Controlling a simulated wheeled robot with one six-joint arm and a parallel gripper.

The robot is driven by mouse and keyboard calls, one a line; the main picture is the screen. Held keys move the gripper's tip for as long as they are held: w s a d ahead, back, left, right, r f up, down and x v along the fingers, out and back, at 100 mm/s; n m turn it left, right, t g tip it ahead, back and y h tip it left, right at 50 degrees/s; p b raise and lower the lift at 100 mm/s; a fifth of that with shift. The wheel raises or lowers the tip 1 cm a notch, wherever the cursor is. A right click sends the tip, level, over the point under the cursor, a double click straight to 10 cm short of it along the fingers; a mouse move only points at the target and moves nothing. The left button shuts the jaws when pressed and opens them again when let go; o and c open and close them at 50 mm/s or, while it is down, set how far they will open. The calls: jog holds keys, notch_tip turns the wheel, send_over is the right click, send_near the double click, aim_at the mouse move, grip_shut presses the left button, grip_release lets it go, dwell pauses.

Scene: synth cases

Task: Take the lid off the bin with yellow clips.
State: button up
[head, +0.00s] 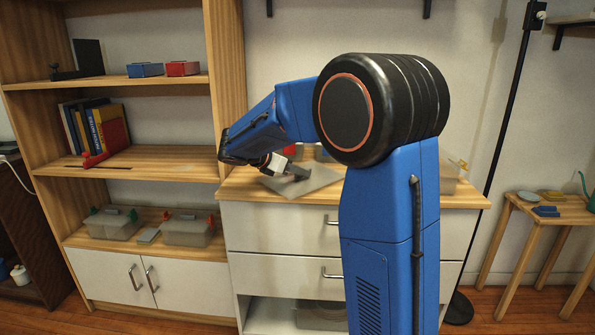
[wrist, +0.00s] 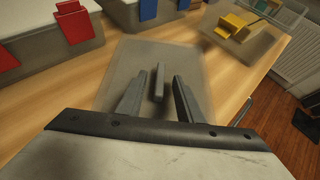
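The bin with yellow clips (wrist: 222,43) is at the upper right of the wrist view, on the wooden counter. In the head view one yellow clip (head: 461,164) shows just right of my arm, which hides most of that bin. A grey, see-through lid panel (wrist: 125,66) with an upright bar handle (wrist: 158,82) lies below my gripper (wrist: 159,92), apart from the yellow-clip bin. My gripper's fingers are apart, one on each side of the handle, with gaps visible. The gripper (head: 291,173) also shows over the lid panel (head: 318,178) in the head view.
A bin with red clips (wrist: 75,22) and one with blue clips (wrist: 148,8) stand behind the lid panel. A small table (head: 550,208) stands at right.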

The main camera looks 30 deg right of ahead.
jog(key=v, duration=1.7)
jog(key=shift+a, duration=0.2)
jog(key=shift+s, duration=0.1)
